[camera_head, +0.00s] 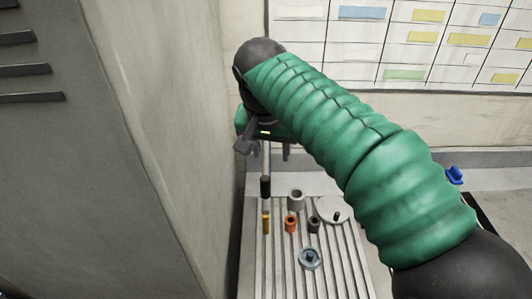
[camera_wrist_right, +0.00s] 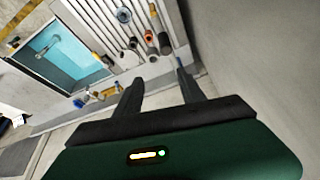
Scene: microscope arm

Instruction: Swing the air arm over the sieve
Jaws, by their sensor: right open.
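My right gripper (camera_head: 265,152) hangs above the back edge of a slatted rack, with its fingers apart; the same gripper (camera_wrist_right: 160,88) shows at the bottom of the wrist view, nothing between its fingers. A thin upright rod with a black lower part (camera_head: 265,187) stands just below the gripper in the head view; I cannot tell if it is part of the air arm. A round blue piece (camera_head: 309,258) lies on the rack. I cannot identify the sieve with certainty. My left gripper is not visible.
The slatted rack (camera_head: 345,262) holds a grey cup (camera_head: 295,199), an orange cup (camera_head: 290,224), a dark cup (camera_head: 314,225), a yellow cylinder (camera_head: 266,223) and a pale disc (camera_head: 333,208). A tall grey cabinet (camera_head: 150,130) stands close on the left. A small blue object (camera_head: 454,175) sits right.

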